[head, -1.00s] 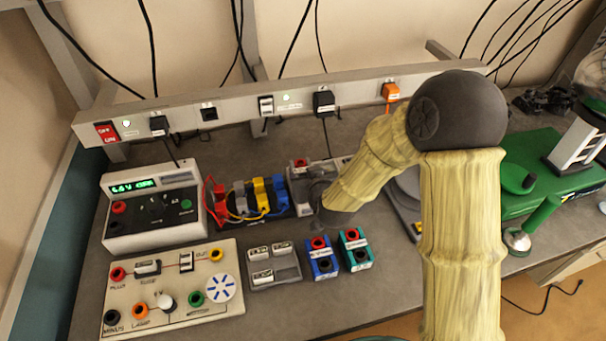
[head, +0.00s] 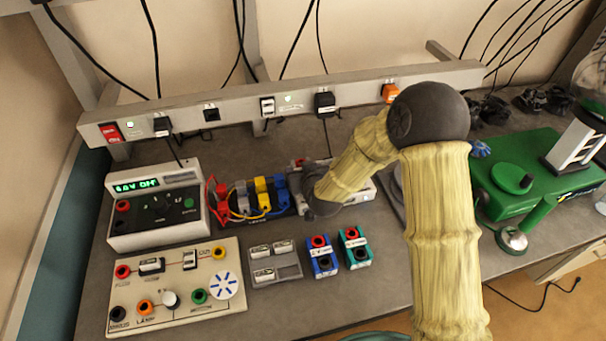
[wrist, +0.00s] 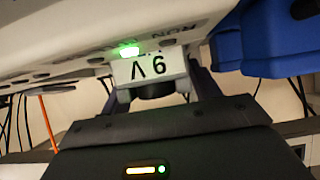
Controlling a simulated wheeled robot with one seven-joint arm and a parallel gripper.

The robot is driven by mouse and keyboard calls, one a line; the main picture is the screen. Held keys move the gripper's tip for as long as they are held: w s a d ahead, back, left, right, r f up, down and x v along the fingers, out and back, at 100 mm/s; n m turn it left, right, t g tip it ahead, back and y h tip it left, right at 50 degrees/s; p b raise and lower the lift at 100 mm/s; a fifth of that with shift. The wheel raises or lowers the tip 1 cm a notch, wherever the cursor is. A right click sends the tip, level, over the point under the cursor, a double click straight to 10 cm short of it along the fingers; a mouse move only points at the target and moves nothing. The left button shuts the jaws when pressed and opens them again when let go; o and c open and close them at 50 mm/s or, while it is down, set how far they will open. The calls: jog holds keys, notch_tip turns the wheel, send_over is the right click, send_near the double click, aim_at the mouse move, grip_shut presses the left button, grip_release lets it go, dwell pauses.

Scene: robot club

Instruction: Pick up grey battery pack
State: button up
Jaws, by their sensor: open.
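In the wrist view a small pack with a white "9 V" label (wrist: 150,68), seen upside down, sits between the fingers of my gripper (wrist: 156,88). Its lower part is dark; I take it for the grey battery pack. The fingers are apart, one on each side, and I cannot tell whether they touch it. In the head view my gripper (head: 312,200) is over the back middle of the bench, at the grey unit right of the cables. My wrist and forearm hide most of the pack and the fingertips there.
Blue (head: 321,258) and teal (head: 354,249) packs stand in front of my gripper. A grey holder (head: 276,268) and a control board (head: 178,290) lie to their left. A meter (head: 155,205) stands behind the board. Cabled coloured plugs (head: 250,200) stand close left of my gripper.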

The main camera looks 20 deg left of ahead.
jog(key=c, duration=1.1)
jog(key=shift+o, duration=0.2)
jog(key=shift+r, duration=0.1)
notch_tip(320, 180, up, 10)
jog(key=shift+f+b, duration=0.1)
jog(key=shift+b, duration=0.4)
